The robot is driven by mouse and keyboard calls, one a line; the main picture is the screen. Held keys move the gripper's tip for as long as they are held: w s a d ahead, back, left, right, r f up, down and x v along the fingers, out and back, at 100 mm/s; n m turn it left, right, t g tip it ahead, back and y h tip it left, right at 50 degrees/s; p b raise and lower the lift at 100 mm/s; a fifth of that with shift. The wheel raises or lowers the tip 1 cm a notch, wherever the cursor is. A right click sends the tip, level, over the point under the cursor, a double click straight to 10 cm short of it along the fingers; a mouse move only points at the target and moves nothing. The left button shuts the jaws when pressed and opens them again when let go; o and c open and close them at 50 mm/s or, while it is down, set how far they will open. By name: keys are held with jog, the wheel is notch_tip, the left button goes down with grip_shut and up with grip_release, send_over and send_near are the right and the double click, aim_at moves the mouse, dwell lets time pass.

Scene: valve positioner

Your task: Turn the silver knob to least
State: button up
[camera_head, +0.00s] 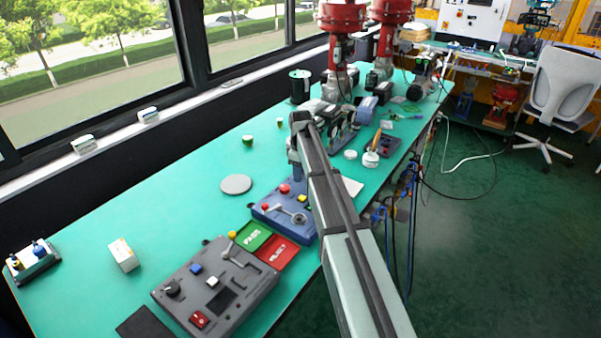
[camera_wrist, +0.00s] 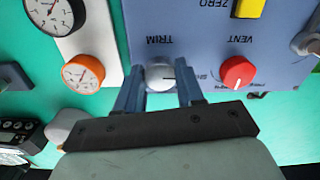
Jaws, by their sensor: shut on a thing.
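The silver knob (camera_wrist: 160,76) shows in the wrist view on a blue panel (camera_wrist: 200,25), by the word TRIM. My gripper (camera_wrist: 159,90) has one finger on each side of the knob and is shut on it. A pale pointer line on the knob points to the right in the wrist view. In the head view my gripper (camera_head: 295,166) reaches down at the back right of the blue box (camera_head: 268,211), and the silver knob is hidden there behind my arm.
A red knob (camera_wrist: 238,72), marked VENT, sits close to my right finger in the wrist view. A yellow button (camera_wrist: 249,8) and two gauges, one orange-rimmed (camera_wrist: 83,74), are nearby. A grey control box (camera_head: 215,285) and green and red plates stand in front; the left table is mostly clear.

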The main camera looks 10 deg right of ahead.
jog(key=o, duration=1)
jog(key=shift+o, duration=0.2)
jog(key=shift+r, duration=0.15)
notch_tip(320, 180, up, 14)
jog(key=shift+f, duration=0.25)
